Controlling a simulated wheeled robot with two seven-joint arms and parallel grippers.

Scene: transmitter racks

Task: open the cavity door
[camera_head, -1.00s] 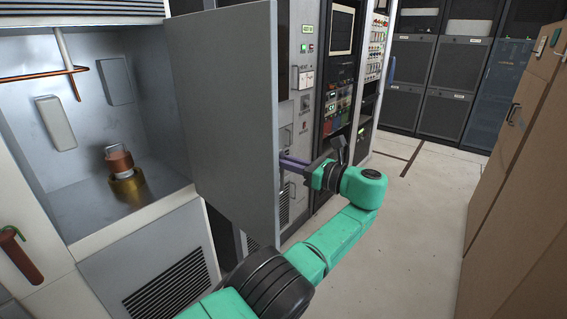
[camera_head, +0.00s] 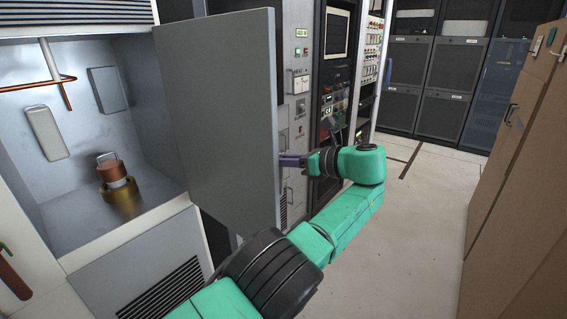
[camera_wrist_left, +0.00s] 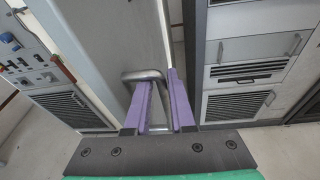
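The cavity door (camera_head: 215,120) is a tall plain grey panel. It stands swung wide open to the right of the cavity (camera_head: 70,150), whose inside is in plain view. My left gripper (camera_head: 284,161) is at the door's far face, near its right edge. In the left wrist view, its two purple fingers (camera_wrist_left: 162,95) stand close together on either side of the metal door handle (camera_wrist_left: 141,75), apparently shut on its bar. The handle is hidden behind the door in the head view. My right gripper is not in view.
A copper and brass part (camera_head: 117,178) stands on the cavity floor. Equipment racks (camera_head: 335,80) stand close behind the door and my gripper. Brown cabinets (camera_head: 520,150) line the right side. The pale floor (camera_head: 420,220) between them is clear.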

